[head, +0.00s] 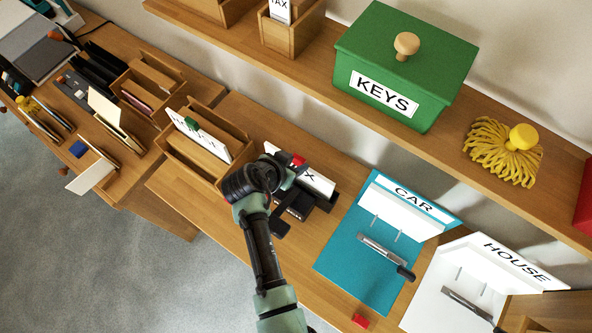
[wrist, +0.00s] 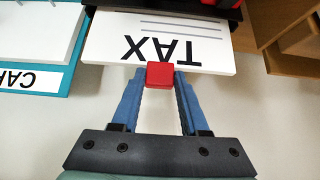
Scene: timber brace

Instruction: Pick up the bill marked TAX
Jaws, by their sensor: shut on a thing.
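The white bill marked TAX (wrist: 155,40) shows upside down in the wrist view, with a red tab (wrist: 160,75) on its near edge. My gripper (wrist: 160,76) is shut on that red tab, one blue finger on each side. In the head view the bill (head: 318,183) is partly hidden behind my gripper (head: 297,161), with only an X of its print clear. A black holder (head: 299,208) is just below the bill. I cannot tell whether the bill still touches it.
A wooden box (head: 290,38) with a TAX label stands on the shelf, near a green KEYS box (head: 395,75). A wooden holder with another card (head: 198,135) is left of my gripper. The blue CAR board (head: 345,255) and white HOUSE board (head: 430,300) are right.

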